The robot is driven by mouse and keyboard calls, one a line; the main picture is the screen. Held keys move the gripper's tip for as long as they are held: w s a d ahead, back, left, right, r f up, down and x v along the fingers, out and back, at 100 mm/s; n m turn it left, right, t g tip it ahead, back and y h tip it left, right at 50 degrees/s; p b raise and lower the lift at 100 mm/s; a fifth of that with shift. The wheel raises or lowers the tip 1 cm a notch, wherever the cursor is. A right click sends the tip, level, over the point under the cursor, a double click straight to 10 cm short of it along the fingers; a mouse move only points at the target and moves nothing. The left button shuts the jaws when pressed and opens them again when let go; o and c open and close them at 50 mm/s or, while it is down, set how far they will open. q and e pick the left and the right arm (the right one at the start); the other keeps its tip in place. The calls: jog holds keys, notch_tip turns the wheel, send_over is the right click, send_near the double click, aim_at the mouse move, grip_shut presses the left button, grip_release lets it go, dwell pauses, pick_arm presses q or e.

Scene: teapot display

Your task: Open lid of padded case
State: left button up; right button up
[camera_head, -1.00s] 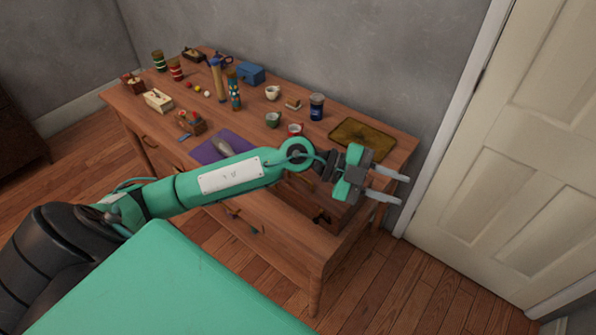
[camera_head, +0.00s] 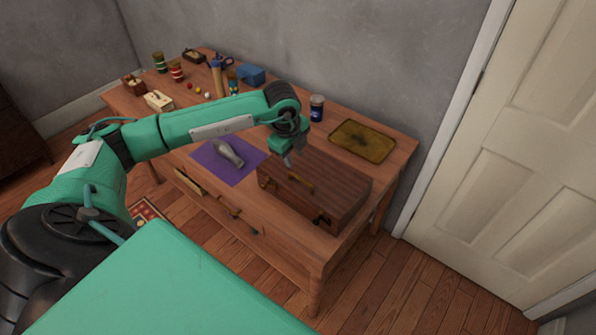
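The case (camera_head: 325,190) is a dark brown ribbed box at the front right of the wooden table. Its lid is down. A handle (camera_head: 300,184) and small dark latches show on its front side. My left gripper (camera_head: 288,160) points down at the back left corner of the case, close to the lid. Its fingers are small and seen nearly edge-on, so I cannot tell their gap or whether they touch the case. My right gripper is out of view.
A grey vase-like object (camera_head: 229,153) lies on a purple cloth (camera_head: 205,155) left of the case. A dark jar (camera_head: 317,107) and a yellowish tray (camera_head: 362,141) stand behind it. Several small items fill the table's back left. A drawer below (camera_head: 190,183) seems slightly open.

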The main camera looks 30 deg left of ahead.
aim_at(299, 178)
pick_arm(q)
jog(key=f, duration=0.3)
jog(key=w+f+p, duration=0.1)
jog(key=f, duration=0.2)
jog(key=f+p, duration=0.1)
jog(key=f, duration=0.2)
jog(key=shift+w+d+f, duration=0.1)
jog(key=shift+w+f, duration=0.15)
jog(key=shift+w, duration=0.15)
jog(key=shift+c, duration=0.4)
grip_shut()
